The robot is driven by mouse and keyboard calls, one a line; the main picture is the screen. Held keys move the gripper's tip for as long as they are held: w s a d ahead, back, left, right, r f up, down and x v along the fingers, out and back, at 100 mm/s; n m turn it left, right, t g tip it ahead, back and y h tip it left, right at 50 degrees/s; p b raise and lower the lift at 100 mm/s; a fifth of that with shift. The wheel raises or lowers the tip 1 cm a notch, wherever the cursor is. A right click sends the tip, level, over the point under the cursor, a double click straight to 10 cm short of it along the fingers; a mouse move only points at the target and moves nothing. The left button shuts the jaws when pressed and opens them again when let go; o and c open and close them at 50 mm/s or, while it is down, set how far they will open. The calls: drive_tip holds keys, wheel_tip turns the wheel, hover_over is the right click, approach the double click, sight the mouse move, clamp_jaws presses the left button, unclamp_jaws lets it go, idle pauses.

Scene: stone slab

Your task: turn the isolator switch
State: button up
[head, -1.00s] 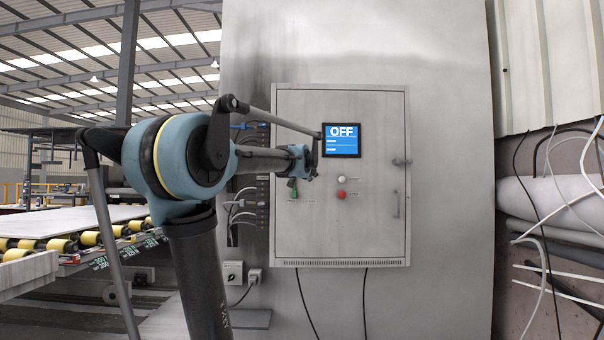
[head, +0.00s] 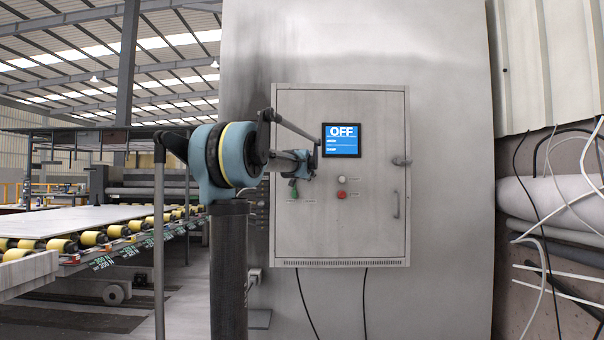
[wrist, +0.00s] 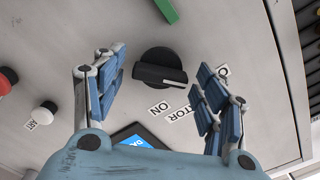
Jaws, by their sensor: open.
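The isolator switch (wrist: 160,70) is a black rotary knob with a pale line on its bar, on the grey cabinet face in the wrist view. Its bar lies nearly crosswise there, the pale line toward the right. My gripper (wrist: 162,62) is open, with blue-padded fingers on either side of the knob and visible gaps to both. Labels (wrist: 160,109) reading "ON" and part of "ISOLATOR" lie beside the knob. In the head view my gripper (head: 312,160) is at the cabinet's left half and the knob is hidden. The cabinet screen (head: 342,140) reads "OFF".
The cabinet (head: 375,235) has a green part (head: 293,188) just below my gripper. A door handle (head: 396,204) is at the right edge. A roller conveyor (head: 90,240) stands left.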

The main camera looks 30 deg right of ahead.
drive_tip(key=shift+w+d, duration=0.2)
drive_tip(key=shift+w, duration=0.15)
drive_tip(key=c, duration=1.1)
